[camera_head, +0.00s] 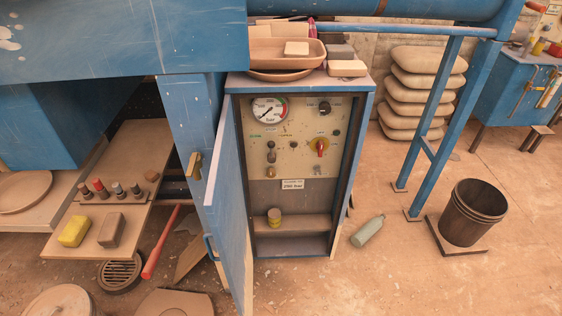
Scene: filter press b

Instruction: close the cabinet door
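The blue cabinet (365,130) stands in the middle of the head view, with a control panel (296,138) inside showing a gauge, knobs and a small sign. Its blue door (229,200) hangs open on the left side, swung out toward me and seen nearly edge-on. A blue bar handle (210,247) is on the door's left-facing side, low down. Neither of my grippers is in the head view.
A wooden tray (287,49) and blocks sit on the cabinet top. Left is a low shelf (97,235) with bottles and a yellow sponge; a red-handled shovel (160,243) leans near the door. A bottle (368,230) and bucket (473,212) are on the floor at right.

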